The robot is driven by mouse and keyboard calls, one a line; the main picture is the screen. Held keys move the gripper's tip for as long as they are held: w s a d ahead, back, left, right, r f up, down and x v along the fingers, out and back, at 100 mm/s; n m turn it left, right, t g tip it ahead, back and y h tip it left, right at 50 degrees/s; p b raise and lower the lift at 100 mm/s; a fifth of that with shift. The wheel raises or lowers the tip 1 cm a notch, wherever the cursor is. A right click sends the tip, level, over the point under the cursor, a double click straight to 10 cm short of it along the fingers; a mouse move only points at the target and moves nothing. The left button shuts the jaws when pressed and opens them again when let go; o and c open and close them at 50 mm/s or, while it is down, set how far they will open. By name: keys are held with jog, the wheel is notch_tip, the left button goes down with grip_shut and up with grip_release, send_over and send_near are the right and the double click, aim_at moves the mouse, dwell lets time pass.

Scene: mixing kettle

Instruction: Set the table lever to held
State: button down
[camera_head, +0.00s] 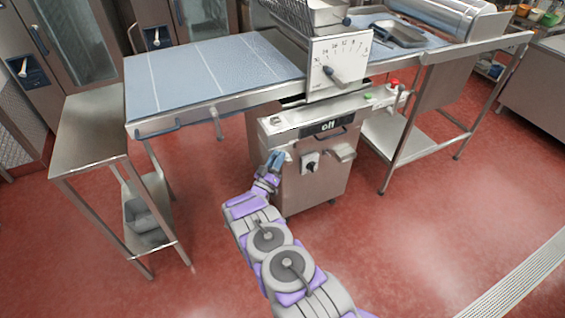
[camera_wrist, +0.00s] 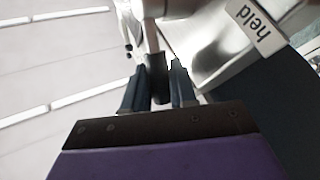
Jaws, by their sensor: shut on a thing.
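In the wrist view a lever (camera_wrist: 156,78) with a dark grip and a metal stem stands between the two fingers of my gripper (camera_wrist: 157,67), which is shut on it. A white label reading "held" (camera_wrist: 255,25) shows on the metal to the right of the lever. In the head view my gripper (camera_head: 275,160) is at the front left of the steel machine (camera_head: 318,185), below the blue table (camera_head: 200,75). The lever in its fingers cannot be made out there.
The machine carries an "off" label (camera_head: 328,125), a rotary knob (camera_head: 310,164) and a dial plate (camera_head: 340,62) above. A steel side table (camera_head: 90,135) stands at left. The red floor (camera_head: 440,215) at right is clear.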

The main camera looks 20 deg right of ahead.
jog(key=f+n+t+y+b, duration=0.1)
jog(key=n+t+b, duration=0.1)
jog(key=n+t, duration=0.1)
jog(key=a+f+n+t+y+b, duration=0.1)
jog(key=n+t+b, duration=0.1)
jog(key=n+b, duration=0.1)
jog(key=f+n+t+b, duration=0.2)
jog(key=n+t, duration=0.1)
jog(key=shift+a+t+y+b, duration=0.3)
jog(key=shift+a+y, duration=0.1)
jog(key=shift+n, duration=0.4)
jog(key=shift+t, duration=0.3)
jog(key=c, duration=1.3)
grip_release()
jog(key=shift+f, duration=0.1)
jog(key=shift+o, duration=0.2)
jog(key=shift+r, duration=0.2)
